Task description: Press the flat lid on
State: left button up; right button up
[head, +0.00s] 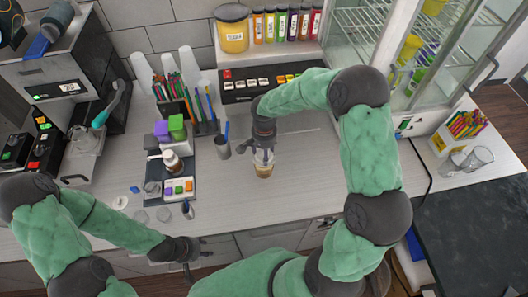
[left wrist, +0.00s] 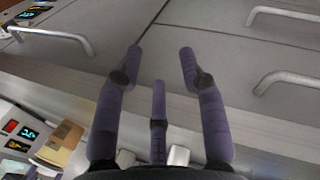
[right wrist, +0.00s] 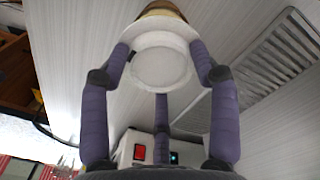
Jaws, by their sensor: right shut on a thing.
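The cup (head: 264,171) stands upright on the counter with a tan-brown filling. My right gripper (head: 264,155) is directly above it, pointing down. In the right wrist view, my right gripper's three fingers are closed around a pale, round flat lid (right wrist: 160,68). The cup (right wrist: 162,6) shows just beyond the lid, lined up with it. Whether the lid is seated on the rim all round cannot be told. My left gripper (head: 195,251) is open and empty in front of the counter edge; its spread fingers show in the left wrist view (left wrist: 160,75) before drawer fronts.
A dark tray (head: 180,190) with jars and coloured blocks stands left of the cup. Drawer handles (left wrist: 50,37) face my left gripper. The counter right of the cup is clear.

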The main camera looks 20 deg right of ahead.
jog(key=shift+f+b, duration=0.15)
jog(key=shift+b, duration=0.5)
dwell(0.8)
jog(key=o, duration=0.7)
jog(key=shift+o, duration=0.2)
jog(key=shift+o, duration=1.1)
jog(key=shift+r+p, duration=1.8)
jog(key=shift+r, duration=1.75)
